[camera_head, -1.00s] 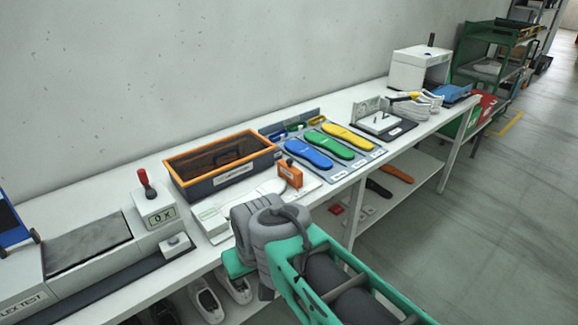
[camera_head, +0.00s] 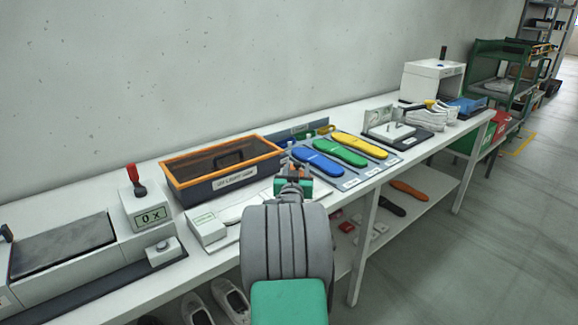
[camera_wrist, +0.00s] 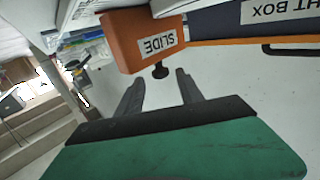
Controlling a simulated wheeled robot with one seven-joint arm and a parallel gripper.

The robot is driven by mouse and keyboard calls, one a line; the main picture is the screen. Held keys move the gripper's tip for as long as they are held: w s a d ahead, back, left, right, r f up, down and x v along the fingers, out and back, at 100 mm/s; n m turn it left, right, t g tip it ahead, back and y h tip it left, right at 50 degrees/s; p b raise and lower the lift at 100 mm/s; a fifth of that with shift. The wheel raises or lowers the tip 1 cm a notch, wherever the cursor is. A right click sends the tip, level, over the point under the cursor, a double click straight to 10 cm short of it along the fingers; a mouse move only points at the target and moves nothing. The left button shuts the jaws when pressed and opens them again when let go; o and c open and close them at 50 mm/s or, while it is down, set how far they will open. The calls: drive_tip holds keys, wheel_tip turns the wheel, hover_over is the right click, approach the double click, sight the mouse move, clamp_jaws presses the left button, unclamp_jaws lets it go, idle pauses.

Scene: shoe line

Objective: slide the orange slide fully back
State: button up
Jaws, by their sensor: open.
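The orange slide (camera_wrist: 143,38), with an upside-down SLIDE label, hangs at the top of the wrist view. Its dark knob (camera_wrist: 160,71) shows just beyond and between my fingertips. My gripper (camera_wrist: 157,78) is open, with one finger to each side of the knob and nothing held. In the head view my gripper (camera_head: 293,177) is over the slide's place and hides most of it; a little orange (camera_head: 307,184) shows beside it. The white measuring base (camera_head: 207,229) runs left from there. I cannot tell whether the fingers touch the knob.
A LIGHT BOX with an orange rim (camera_head: 222,153) stands close behind the base. The blue, green and yellow insoles (camera_head: 340,153) lie on a grey board to the right. A counter box with a red lever (camera_head: 147,208) stands to the left. The wall is behind the bench.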

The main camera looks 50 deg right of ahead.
sight(296, 165)
drive_tip(key=x, duration=0.3)
drive_tip(key=shift+w+d, duration=0.3)
drive_tip(key=shift+a, duration=0.1)
clamp_jaws()
drive_tip(key=shift+w, duration=0.1)
idle(1.0)
